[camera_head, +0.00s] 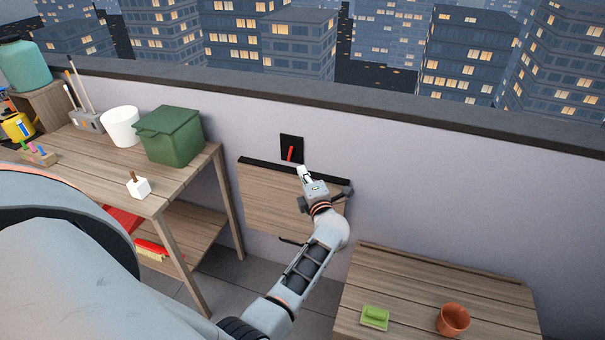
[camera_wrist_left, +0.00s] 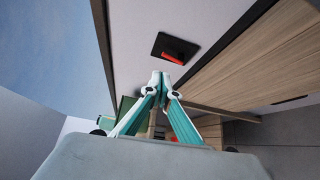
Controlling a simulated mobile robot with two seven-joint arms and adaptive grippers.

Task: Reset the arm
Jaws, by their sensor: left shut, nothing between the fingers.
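My left gripper (camera_head: 302,172) is at the wall, just below and slightly right of a black switch plate (camera_head: 284,142) with a red lever (camera_head: 291,153). Its fingers are shut with nothing between them. In the left wrist view the closed fingertips (camera_wrist_left: 160,76) point toward the wall, with the black plate (camera_wrist_left: 160,44) and red lever (camera_wrist_left: 180,57) just beyond them. A small gap shows between the tips and the plate in that view. My left forearm reaches up from the bottom of the head view. My right gripper is not in view.
A wooden panel (camera_head: 262,205) on the wall is partly behind my gripper. A low table (camera_head: 420,285) at right holds a green dish (camera_head: 375,318) and terracotta pot (camera_head: 453,320).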

